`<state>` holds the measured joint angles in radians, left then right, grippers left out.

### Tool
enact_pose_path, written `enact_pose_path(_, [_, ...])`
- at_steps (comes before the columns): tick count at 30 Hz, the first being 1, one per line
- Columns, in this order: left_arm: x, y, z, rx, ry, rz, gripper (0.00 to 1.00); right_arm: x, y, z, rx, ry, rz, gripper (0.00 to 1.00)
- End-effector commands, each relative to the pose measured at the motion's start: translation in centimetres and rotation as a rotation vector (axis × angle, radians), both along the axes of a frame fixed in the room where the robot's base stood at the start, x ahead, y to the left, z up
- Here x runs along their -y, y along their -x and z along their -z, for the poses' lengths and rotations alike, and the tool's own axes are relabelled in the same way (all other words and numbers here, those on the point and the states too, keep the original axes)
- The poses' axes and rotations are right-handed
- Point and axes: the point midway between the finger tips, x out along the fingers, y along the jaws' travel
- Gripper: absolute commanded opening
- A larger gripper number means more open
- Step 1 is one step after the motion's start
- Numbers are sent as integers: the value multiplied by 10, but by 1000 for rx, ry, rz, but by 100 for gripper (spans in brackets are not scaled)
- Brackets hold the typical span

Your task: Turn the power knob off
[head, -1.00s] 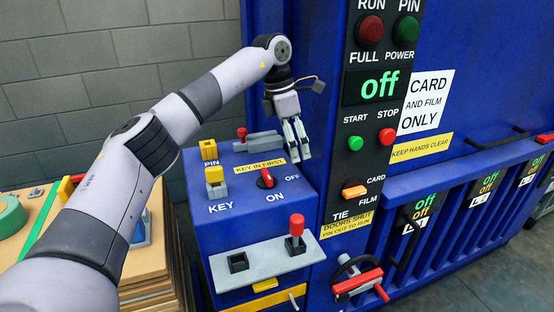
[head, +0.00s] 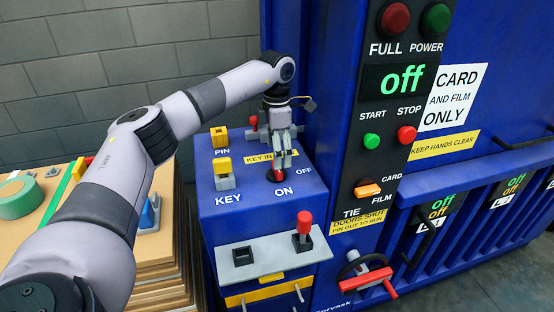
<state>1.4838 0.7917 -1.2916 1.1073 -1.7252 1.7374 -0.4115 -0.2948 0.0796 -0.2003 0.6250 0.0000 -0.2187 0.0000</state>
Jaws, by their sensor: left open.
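The power knob (head: 278,175) is a red-handled rotary knob on a dark round base, on top of the blue control box between the ON and OFF labels. My left gripper (head: 284,164) is open and points down right over the knob. Its fingertips are at the knob's far side and cover part of it. I cannot tell whether they touch it. The knob's exact pointing direction is partly hidden. The display (head: 402,80) reads "off" in green. My right gripper is not in view.
A yellow key (head: 223,170) and a yellow pin (head: 219,136) stand left of the knob. A red-topped lever (head: 304,230) rises from a grey plate in front. The tall machine panel (head: 372,140) stands close on the right. Stacked cardboard (head: 158,262) is at left.

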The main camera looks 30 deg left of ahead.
Motion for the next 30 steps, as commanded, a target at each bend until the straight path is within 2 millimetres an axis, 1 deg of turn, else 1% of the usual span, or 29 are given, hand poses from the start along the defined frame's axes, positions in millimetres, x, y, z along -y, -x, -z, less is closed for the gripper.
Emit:
enact_pose_path(1, [0,1,8,-4,0,0,77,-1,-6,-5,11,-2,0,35])
enact_pose_path(3, [0,1,19,-3,0,1,77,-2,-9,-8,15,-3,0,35])
enact_pose_path(6, [0,0,31,-1,0,1,77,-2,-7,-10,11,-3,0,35])
enact_pose_path(9, [0,0,39,-1,0,1,77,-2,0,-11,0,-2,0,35])
enact_pose_path(15, [1,0,43,2,1,1,77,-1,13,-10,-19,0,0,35])
enact_pose_path(19, [1,0,43,1,1,1,77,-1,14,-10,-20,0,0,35])
enact_pose_path(30, [1,0,43,1,1,1,53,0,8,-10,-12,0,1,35])
